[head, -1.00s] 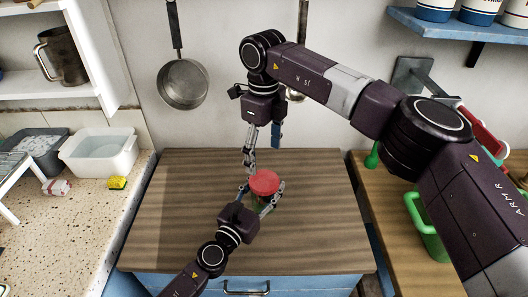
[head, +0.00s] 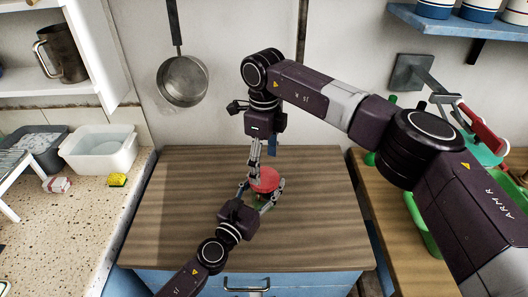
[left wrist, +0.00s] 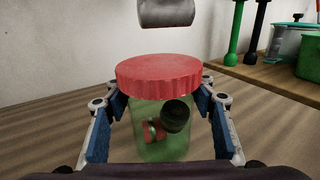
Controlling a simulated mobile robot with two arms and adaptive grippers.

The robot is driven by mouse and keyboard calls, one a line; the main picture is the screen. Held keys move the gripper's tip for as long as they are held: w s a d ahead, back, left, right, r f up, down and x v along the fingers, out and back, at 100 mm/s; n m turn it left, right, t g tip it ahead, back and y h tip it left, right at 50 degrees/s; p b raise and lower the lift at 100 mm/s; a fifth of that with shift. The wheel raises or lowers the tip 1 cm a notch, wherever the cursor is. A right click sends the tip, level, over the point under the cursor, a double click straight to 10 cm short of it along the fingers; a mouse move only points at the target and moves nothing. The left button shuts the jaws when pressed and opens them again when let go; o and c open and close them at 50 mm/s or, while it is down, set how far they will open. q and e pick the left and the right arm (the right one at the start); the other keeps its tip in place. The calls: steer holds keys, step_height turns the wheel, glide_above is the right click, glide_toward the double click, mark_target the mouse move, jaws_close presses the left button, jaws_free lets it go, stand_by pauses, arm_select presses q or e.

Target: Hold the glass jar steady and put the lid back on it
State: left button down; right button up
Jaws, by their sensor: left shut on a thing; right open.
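The glass jar (left wrist: 163,137) stands upright on the brown wooden worktop, clear with a green tint and dark and red items inside. The red ribbed lid (head: 267,180) rests on the jar's mouth and looks level in the left wrist view (left wrist: 158,76); I cannot tell whether it is screwed tight. My left gripper (head: 262,197) is shut on the jar, one finger on each side below the lid. My right gripper (head: 254,172) is open, pointing down at the lid's far left edge. I cannot tell whether it touches the lid.
The worktop (head: 180,220) around the jar is clear. A pan (head: 183,83) hangs on the wall behind. A green bin (head: 425,225) stands at right, partly behind my right arm.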

mark_target(264, 177)
steer(key=shift+f, duration=1.8)
steer(key=shift+c, duration=0.5)
steer(key=c, duration=1.1)
steer(key=shift+m, duration=0.8)
steer(key=o, duration=1.3)
steer(key=shift+o, duration=0.2)
steer(key=shift+r, duration=0.1)
step_height(264, 177, up, 12)
